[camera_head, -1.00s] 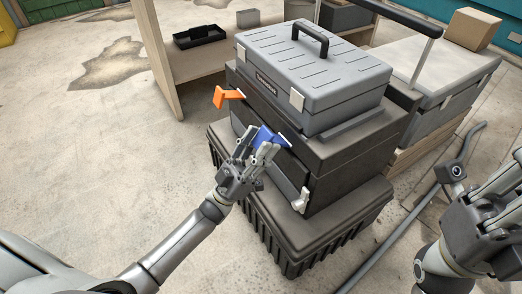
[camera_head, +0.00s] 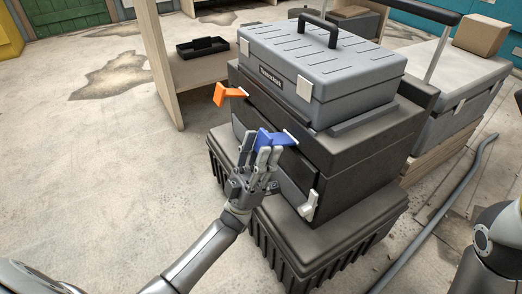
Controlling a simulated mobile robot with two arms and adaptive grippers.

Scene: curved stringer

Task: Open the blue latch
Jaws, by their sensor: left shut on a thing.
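The blue latch (camera_head: 274,138) is on the front of the middle black box (camera_head: 330,143), between the orange latch (camera_head: 229,94) and the white latch (camera_head: 309,205). The orange latch sticks outward, while the white one hangs down. My left gripper (camera_head: 262,152) is at the blue latch, its fingers shut on it and covering its lower part. The blue latch's upper face shows above the fingers and juts out from the box front. My right gripper is out of view; only part of my right arm shows at the right edge.
A grey toolbox (camera_head: 322,70) sits on top of the stack, above a ribbed black case (camera_head: 285,240). A wooden shelf (camera_head: 160,60) with a black tray (camera_head: 203,47) stands behind left. A grey pipe (camera_head: 430,215) lies on the right floor. The left floor is clear.

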